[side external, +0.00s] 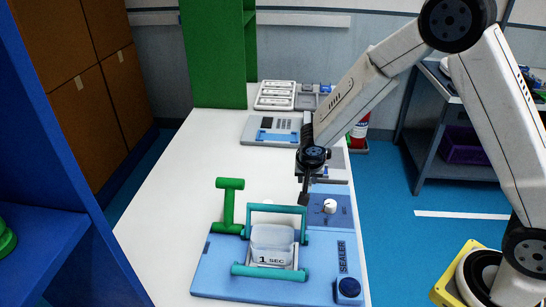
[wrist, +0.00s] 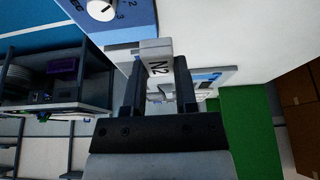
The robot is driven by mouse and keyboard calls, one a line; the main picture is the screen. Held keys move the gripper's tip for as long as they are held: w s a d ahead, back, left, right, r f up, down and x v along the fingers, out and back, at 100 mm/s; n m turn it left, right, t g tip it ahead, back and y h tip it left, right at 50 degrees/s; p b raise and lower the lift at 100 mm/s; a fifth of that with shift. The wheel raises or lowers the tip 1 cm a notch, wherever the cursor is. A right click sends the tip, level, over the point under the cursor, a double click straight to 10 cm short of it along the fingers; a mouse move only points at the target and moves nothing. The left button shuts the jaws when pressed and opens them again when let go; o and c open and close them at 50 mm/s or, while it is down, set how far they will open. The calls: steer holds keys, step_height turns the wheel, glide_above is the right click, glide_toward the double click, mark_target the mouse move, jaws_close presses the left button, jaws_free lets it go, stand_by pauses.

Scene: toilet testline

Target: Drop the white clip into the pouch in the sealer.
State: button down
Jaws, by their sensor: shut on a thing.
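My gripper (wrist: 158,90) is shut on the white clip (wrist: 157,62), which is marked "N2" and sits between the two dark fingers in the wrist view. In the side view my gripper (side external: 304,198) points down over the back right part of the blue sealer (side external: 215,272), beside its white dial (side external: 330,206). The clip cannot be made out there. The pale, see-through pouch (side external: 272,238) stands in the sealer's teal frame, behind a "1 SEC" label, to the left of and nearer the camera than my gripper. The dial (wrist: 100,8) also shows in the wrist view.
A green handle (side external: 229,205) rises at the sealer's left. Behind it on the white table (side external: 165,215) are a grey device (side external: 270,130) and a tray with white pieces (side external: 275,95). A tall green panel (side external: 215,55) stands at the back. The table's left side is clear.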

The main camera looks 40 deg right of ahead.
steer(key=r, duration=0.2)
glide_above(279, 234)
steer(key=a, duration=0.1)
steer(key=shift+s+f, duration=0.25)
steer(key=shift+s, duration=0.2)
steer(key=shift+f, duration=0.15)
steer(key=shift+f, duration=2.9)
steer(key=shift+c, duration=1.6)
jaws_free()
steer(key=shift+r, duration=0.2)
steer(key=v, duration=0.7)
steer(key=shift+r, duration=0.2)
